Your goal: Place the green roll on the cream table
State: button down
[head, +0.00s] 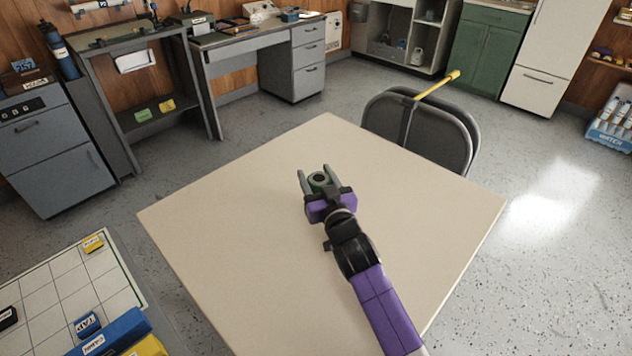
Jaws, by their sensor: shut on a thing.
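My gripper (317,180) is over the cream table (230,235), near its middle. Its two grey fingers are shut on the green roll (318,178), which shows a dark round hole facing up. The lower part of the roll is hidden by the gripper. I cannot tell whether the roll touches the tabletop or is held just above it. The rest of the cream table's top is bare.
A dark folding chair (425,125) with a yellow-handled thing across it stands at the table's far right edge. A white gridded surface (50,290) with several labelled items lies at lower left. Grey workbenches (250,40) line the back wall.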

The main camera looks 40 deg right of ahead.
jog(key=shift+f, duration=0.45)
jog(key=shift+f, duration=0.2)
jog(key=c, duration=0.6)
grip_release()
jog(key=shift+r, duration=0.3)
jog(key=v, duration=1.2)
jog(key=shift+f, duration=0.1)
